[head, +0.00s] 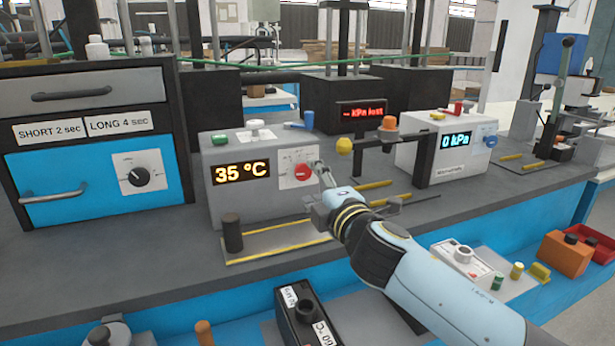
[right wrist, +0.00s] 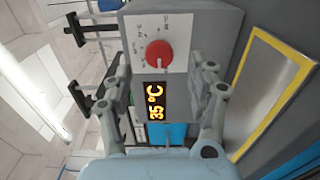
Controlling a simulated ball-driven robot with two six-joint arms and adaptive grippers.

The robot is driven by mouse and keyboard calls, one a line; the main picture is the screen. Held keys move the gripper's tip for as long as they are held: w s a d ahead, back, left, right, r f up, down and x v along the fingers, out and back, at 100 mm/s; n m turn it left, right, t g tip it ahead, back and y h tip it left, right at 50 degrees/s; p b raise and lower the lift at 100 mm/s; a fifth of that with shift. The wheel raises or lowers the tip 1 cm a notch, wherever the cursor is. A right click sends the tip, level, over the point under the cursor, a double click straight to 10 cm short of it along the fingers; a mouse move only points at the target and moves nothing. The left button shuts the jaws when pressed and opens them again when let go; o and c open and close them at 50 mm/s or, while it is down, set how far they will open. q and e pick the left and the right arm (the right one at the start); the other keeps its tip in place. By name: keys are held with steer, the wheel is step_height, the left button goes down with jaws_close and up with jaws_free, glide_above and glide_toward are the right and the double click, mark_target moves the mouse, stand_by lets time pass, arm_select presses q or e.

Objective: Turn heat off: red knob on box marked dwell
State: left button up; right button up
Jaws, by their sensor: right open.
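The red knob (head: 303,172) sits on a white dial plate (head: 296,158) on the front of a grey box (head: 236,205). The box's amber display (head: 242,173) reads 35 °C. No "dwell" marking is readable on it. My right gripper (head: 319,176) is in front of the knob, at its right in the head view. In the right wrist view, the red knob (right wrist: 158,53) shows between the two spread fingers of the right gripper (right wrist: 164,70), with space on both sides. That gripper is open and empty. My left gripper is not in view.
A yellow-edged tray (head: 275,240) with a dark cylinder (head: 232,232) lies in front of the box. A blue drawer cabinet (head: 90,185) with a black dial stands at left. A white 0 kPa box (head: 430,160) and a yellow ball-shaped knob (head: 344,146) are at right.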

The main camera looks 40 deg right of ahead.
steer(key=v, duration=0.7)
stand_by(0.3)
